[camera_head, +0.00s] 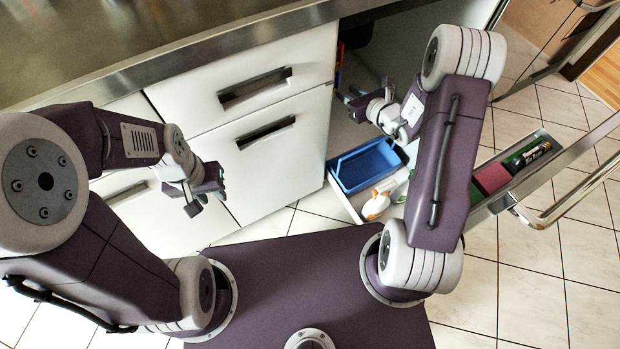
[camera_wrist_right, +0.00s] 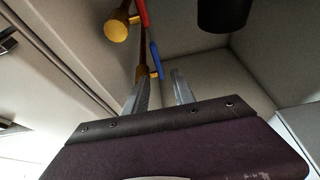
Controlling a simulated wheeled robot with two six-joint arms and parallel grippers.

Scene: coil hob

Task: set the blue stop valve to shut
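The blue stop valve's lever (camera_wrist_right: 156,60) shows in the right wrist view, just beyond my right gripper's fingertips. It runs roughly along the brown pipe beside it, with a brass part near its lower end. My right gripper (camera_wrist_right: 160,84) is open, its two fingers apart with nothing between them; I see no contact with the lever. In the head view my right gripper (camera_head: 352,99) reaches into the open cabinet, and a small bit of the blue lever (camera_head: 338,79) shows behind it. My left gripper (camera_head: 207,198) looks open and empty in front of the white drawers.
A red lever (camera_wrist_right: 143,13) and a brass knob (camera_wrist_right: 117,29) sit close by the blue one. A dark cylinder (camera_wrist_right: 222,14) hangs at the top right. A pulled-out drawer holds a blue tray (camera_head: 366,166), a spray bottle (camera_head: 376,206) and a pink sponge (camera_head: 491,178).

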